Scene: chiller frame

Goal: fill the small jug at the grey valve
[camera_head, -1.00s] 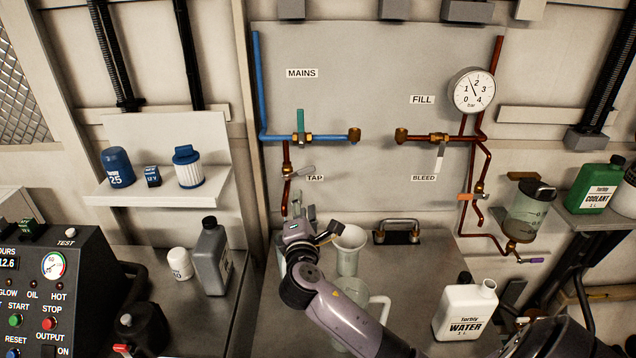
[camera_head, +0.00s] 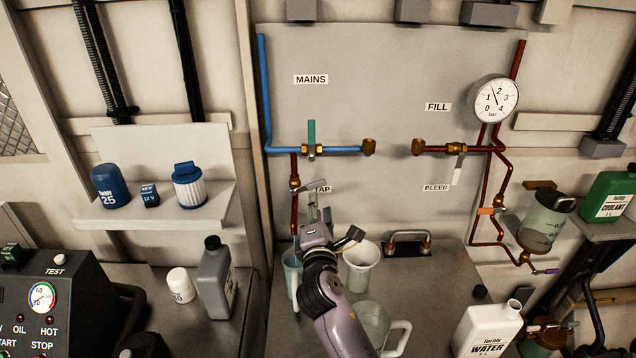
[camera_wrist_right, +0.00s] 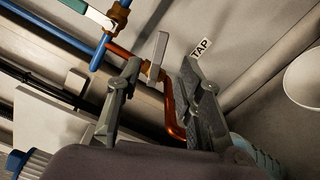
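The grey valve is the one by the TAP label. Its grey lever (camera_head: 312,186) sits on the copper pipe below the blue mains pipe; in the right wrist view the lever (camera_wrist_right: 157,56) shows between the fingertips. My right gripper (camera_head: 320,208) is open just below the lever; in its wrist view the fingers (camera_wrist_right: 163,80) are apart, and I see no clear contact. The small jug, pale blue (camera_head: 291,268), stands on the bench below the tap pipe, partly hidden by my right arm. I cannot see any water in it. My left gripper is out of view.
A pale beaker (camera_head: 361,268) stands right of my right wrist. A larger clear jug with a handle (camera_head: 398,338) is nearer, partly behind my arm. A white water bottle (camera_head: 486,330) stands at right. A green-handled valve (camera_head: 311,134) is above the tap.

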